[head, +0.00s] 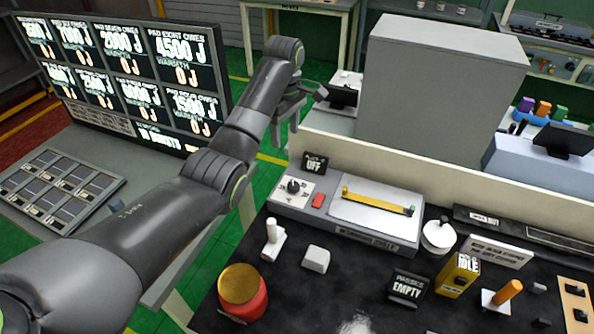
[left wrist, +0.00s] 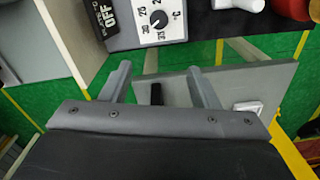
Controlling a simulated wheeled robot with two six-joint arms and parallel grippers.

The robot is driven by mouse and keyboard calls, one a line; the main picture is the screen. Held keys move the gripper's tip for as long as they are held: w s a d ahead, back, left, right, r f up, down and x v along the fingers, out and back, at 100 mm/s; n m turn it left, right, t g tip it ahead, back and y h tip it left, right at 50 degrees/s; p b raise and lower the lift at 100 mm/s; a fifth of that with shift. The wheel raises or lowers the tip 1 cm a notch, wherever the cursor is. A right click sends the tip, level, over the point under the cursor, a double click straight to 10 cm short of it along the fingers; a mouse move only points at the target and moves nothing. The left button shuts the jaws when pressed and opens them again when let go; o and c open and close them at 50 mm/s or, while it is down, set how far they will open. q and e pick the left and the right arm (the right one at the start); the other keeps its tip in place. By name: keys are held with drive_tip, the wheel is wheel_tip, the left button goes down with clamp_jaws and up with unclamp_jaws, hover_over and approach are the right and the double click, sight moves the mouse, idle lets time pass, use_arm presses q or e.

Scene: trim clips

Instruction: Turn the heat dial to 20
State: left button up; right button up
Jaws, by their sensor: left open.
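The heat dial (head: 293,186) is a small black knob on a white scale plate at the left end of the grey warming unit (head: 385,226). In the left wrist view the dial (left wrist: 158,20) shows at the top, with partly cut-off numbers and a °C mark around it. I cannot tell its exact setting. My left gripper (head: 306,106) is open and empty, beyond and above the unit in the head view. Its fingers also show in the left wrist view (left wrist: 158,68), apart from the dial. My right gripper is not in view.
A black OFF sign (head: 314,164) stands behind the dial, and a red button (head: 318,200) is beside it. A large grey box (head: 440,85) stands to the right of my left gripper. A white-handled tool (head: 272,240) and a red jar (head: 243,290) are on the dark bench.

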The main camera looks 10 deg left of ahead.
sight(293, 185)
use_arm(q)
drive_tip(key=f, duration=0.5)
drive_tip(key=d+f+b, duration=0.1)
drive_tip(key=f, duration=0.4)
drive_tip(key=d+f, duration=0.1)
drive_tip(key=f, duration=0.5)
drive_tip(key=shift+s+f, duration=0.1)
drive_tip(key=shift+s, duration=0.15)
drive_tip(key=shift+a+f, duration=0.1)
drive_tip(key=shift+f, duration=0.45)
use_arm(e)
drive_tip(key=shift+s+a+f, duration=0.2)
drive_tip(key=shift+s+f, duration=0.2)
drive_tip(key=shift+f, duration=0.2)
use_arm(q)
drive_tip(key=shift+c, duration=0.3)
drive_tip(key=c, duration=0.9)
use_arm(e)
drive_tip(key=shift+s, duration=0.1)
